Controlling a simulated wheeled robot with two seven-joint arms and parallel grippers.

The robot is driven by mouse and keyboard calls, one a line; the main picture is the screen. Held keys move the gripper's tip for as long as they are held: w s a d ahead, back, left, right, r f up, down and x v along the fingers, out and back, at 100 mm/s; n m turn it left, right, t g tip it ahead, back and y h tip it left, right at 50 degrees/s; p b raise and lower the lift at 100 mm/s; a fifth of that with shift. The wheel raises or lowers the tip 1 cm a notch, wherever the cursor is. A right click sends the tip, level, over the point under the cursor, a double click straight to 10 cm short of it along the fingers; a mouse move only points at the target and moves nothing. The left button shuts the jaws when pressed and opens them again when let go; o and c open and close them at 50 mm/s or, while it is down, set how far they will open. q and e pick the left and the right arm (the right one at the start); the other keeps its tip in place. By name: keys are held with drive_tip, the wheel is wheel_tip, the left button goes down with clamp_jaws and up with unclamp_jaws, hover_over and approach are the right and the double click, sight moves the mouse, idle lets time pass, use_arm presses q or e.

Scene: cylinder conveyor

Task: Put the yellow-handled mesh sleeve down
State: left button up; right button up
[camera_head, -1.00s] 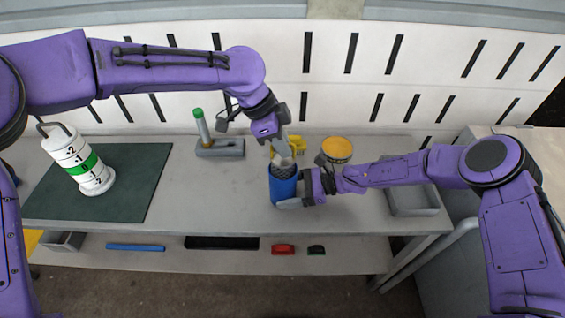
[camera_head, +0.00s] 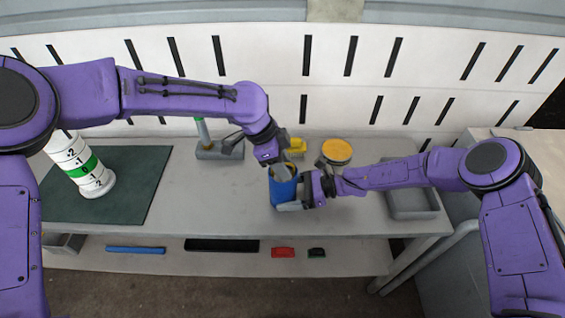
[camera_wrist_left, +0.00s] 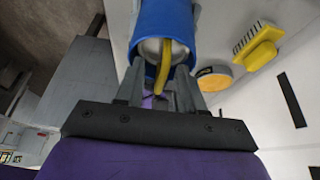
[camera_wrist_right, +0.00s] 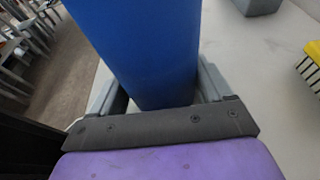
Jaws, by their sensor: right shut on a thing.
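The blue cylinder (camera_head: 284,190) stands upright on the bench. My right gripper (camera_head: 294,204) is shut around its side, and the right wrist view shows the blue wall (camera_wrist_right: 150,45) between the fingers. The yellow-handled mesh sleeve (camera_wrist_left: 164,62) is inside the blue cylinder; its curved yellow handle and a pale top show at the mouth in the left wrist view. Its mesh body is hidden. My left gripper (camera_head: 281,168) is just above the cylinder's mouth. Its fingers (camera_wrist_left: 160,82) are apart on either side of the handle, with gaps showing, so it looks open.
A yellow brush (camera_head: 297,147) and a round yellow-topped tin (camera_head: 337,151) lie behind the cylinder. A grey tray (camera_head: 413,203) is at right. A green mat (camera_head: 135,190) with a white marked cylinder (camera_head: 86,167) is at left. The bench between mat and blue cylinder is clear.

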use_arm(q)
drive_tip(key=v, duration=1.2)
drive_tip(key=shift+r, duration=0.2)
use_arm(e)
drive_tip(key=o, duration=1.1)
drive_tip(key=v, duration=1)
drive_tip(key=shift+d+r, duration=0.2)
drive_tip(key=shift+d, duration=0.15)
drive_tip(key=shift+d+r, duration=0.2)
drive_tip(key=shift+d, duration=0.35)
use_arm(q)
drive_tip(key=shift+f, duration=0.1)
